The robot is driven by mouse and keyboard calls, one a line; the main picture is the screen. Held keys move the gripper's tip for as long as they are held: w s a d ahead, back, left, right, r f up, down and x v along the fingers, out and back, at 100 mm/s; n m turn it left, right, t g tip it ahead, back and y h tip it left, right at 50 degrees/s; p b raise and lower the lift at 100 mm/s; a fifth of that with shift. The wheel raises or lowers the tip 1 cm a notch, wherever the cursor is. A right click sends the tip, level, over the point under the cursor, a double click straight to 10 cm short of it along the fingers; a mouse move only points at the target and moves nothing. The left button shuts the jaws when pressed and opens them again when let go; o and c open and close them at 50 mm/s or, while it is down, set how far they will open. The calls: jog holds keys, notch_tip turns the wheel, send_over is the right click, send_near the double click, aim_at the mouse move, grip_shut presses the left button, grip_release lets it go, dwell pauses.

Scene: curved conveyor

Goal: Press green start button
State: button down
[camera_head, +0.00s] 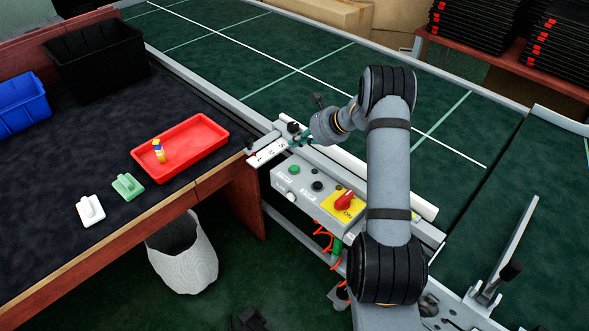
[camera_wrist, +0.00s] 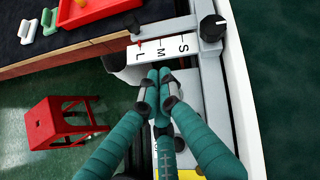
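The green button (camera_head: 294,169) is on the sloped face of a grey control box (camera_head: 318,190) in the head view. My gripper (camera_head: 298,141) is above and behind the box's left end, near the S-M-L strip, apart from the green button. In the wrist view its teal fingers (camera_wrist: 159,80) meet at the tips with nothing seen between them. The green button cannot be made out there; the fingers cover part of the view.
The S-M-L strip (camera_wrist: 162,50) and a black knob (camera_wrist: 212,28) lie just beyond the fingertips. The green conveyor (camera_head: 255,60) runs behind. On the left, a dark-topped table (camera_head: 70,160) holds a red tray (camera_head: 205,133) and bins. A white waste bin (camera_head: 185,265) stands below.

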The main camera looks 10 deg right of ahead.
jog(key=b, duration=0.5)
send_over(296, 169)
notch_tip(296, 169, down, 7)
jog(key=shift+f, duration=0.1)
jog(key=shift+f+b, duration=0.45)
dwell(0.7)
jog(key=shift+f+b, duration=0.4)
jog(key=shift+b, duration=0.2)
jog(key=shift+f+b, duration=0.4)
jog(key=shift+b, duration=0.05)
dwell(0.5)
jog(key=shift+r, duration=0.15)
jog(key=shift+r+p, duration=0.55)
jog(key=shift+r, duration=0.1)
jog(key=shift+r, duration=0.1)
